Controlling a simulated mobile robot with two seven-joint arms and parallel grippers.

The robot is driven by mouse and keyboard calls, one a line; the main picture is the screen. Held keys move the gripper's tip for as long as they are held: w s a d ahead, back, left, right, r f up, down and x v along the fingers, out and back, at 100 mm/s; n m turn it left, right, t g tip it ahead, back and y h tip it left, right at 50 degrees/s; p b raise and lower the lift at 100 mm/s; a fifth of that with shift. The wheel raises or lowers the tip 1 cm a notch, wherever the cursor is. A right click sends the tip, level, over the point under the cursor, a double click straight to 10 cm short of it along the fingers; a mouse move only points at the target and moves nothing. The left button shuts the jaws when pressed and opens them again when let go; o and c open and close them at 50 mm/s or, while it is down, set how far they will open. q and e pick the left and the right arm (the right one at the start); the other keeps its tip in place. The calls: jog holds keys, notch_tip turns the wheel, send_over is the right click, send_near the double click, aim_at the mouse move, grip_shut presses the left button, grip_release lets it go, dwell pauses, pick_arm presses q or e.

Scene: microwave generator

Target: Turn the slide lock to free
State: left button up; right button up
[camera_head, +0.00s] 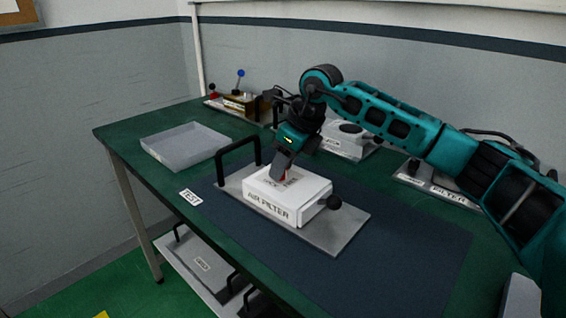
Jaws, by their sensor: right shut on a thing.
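A white box marked "AIR FILTER" (268,209) sits on a grey metal plate (322,235) in the middle of the table. Its top carries printed words, partly covered, and a small red part (283,177) that I take for the slide lock. My right gripper (281,171) points down onto the box top and is shut on this red part, which its fingers mostly hide. A black handle (238,150) stands on the plate's left end. My left gripper is not in view.
The plate lies on a dark blue mat (390,262) on a green table. A grey open tray (185,158) stands at the left, near a "TEST" label (190,197). Other handled modules (440,187) line the back. More plates lie on a lower shelf (200,262).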

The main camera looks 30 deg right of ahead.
aim_at(304, 185)
jog(key=o, duration=1)
jog(key=shift+o, duration=0.2)
jog(key=shift+r, duration=0.1)
jog(key=v, duration=1.2)
jog(key=shift+r+p, duration=0.3)
jog(key=shift+r, duration=0.1)
jog(key=shift+s, duration=0.15)
